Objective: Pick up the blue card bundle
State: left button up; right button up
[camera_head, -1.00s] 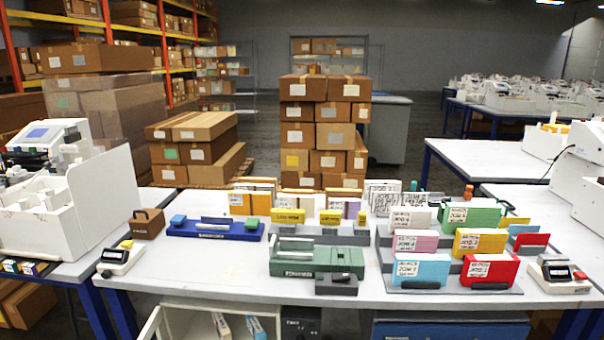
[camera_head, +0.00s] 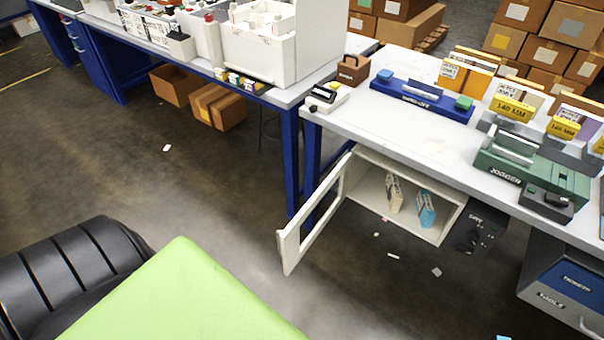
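A light blue card bundle (camera_head: 425,209) stands inside the open white cabinet (camera_head: 450,218) under the front of the table. It leans a little and has a pale upper part. A cream-coloured bundle (camera_head: 393,192) stands to its left in the same cabinet. The cabinet's framed door (camera_head: 287,250) is swung open to the left. Neither of my grippers is in view, so their state and distance from the bundle do not show.
A blue-legged table (camera_head: 350,118) stands above the cabinet, carrying a blue device (camera_head: 420,99) and a green device (camera_head: 530,172). A grey-blue drawer unit (camera_head: 565,285) is at the lower right. Small scraps lie on the floor (camera_head: 355,290), which is otherwise open before the cabinet.

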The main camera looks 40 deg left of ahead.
aim_at(424, 204)
jog(key=j+z, duration=0.1)
jog(key=j, duration=0.55)
jog(key=j+z, duration=0.15)
jog(key=j, duration=0.55)
jog(key=k+j+z, duration=0.1)
jog(key=j, duration=0.55)
jog(key=k+j+z, duration=0.15)
jog(key=j, duration=0.5)
